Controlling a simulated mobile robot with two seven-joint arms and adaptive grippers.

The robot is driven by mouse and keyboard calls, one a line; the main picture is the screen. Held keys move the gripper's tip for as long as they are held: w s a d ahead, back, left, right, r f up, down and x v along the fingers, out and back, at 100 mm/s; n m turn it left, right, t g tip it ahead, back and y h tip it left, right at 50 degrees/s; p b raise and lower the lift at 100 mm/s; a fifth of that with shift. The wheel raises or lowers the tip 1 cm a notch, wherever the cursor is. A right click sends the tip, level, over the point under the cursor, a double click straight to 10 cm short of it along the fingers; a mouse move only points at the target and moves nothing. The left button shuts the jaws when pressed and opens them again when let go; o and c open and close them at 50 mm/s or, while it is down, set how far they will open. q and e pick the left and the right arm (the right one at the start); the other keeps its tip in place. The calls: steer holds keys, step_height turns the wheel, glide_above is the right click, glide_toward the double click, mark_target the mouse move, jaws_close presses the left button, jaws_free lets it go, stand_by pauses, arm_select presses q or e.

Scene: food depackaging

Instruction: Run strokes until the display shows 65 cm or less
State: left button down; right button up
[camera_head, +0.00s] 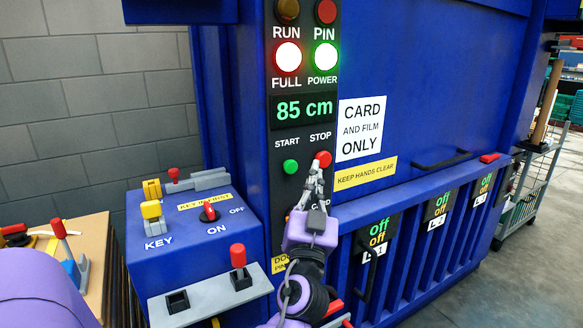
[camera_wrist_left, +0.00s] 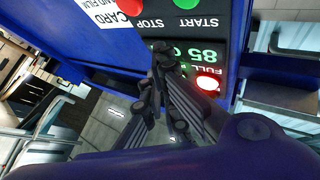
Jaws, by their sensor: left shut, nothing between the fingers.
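The display (camera_head: 304,108) on the dark control panel reads 85 cm in green; it also shows upside down in the left wrist view (camera_wrist_left: 194,52). Below it are the green START button (camera_head: 290,167) and the red STOP button (camera_head: 323,159). The FULL lamp (camera_head: 288,57) glows red and the POWER lamp (camera_head: 326,57) green. The RUN lamp (camera_head: 287,11) and PIN lamp (camera_head: 326,11) look dark. My left gripper (camera_head: 318,170) is shut and empty, its fingertips just below the STOP button; contact cannot be told. My right gripper is out of view.
A blue key box (camera_head: 160,255) with a red switch (camera_head: 209,211) at ON and a yellow key block (camera_head: 152,211) stands left of the panel. A grey bracket (camera_head: 205,301) juts from its front. Black door handles (camera_head: 446,160) and off/off labels (camera_head: 378,232) are at right.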

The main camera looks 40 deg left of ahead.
mark_target(290, 166)
arm_select(q)
steer(key=a, duration=0.1)
steer(key=w+a, duration=0.1)
steer(key=a, duration=0.1)
steer(key=w+a, duration=0.1)
steer(key=a, duration=0.1)
steer(key=shift+w+a, duration=0.15)
steer(key=shift+a, duration=0.1)
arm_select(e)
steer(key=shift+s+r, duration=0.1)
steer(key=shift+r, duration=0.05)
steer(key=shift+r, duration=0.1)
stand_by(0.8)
arm_select(q)
steer(key=shift+a, duration=0.15)
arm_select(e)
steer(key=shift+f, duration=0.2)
arm_select(q)
steer(key=shift+w+a, duration=0.15)
steer(key=shift+a, duration=0.1)
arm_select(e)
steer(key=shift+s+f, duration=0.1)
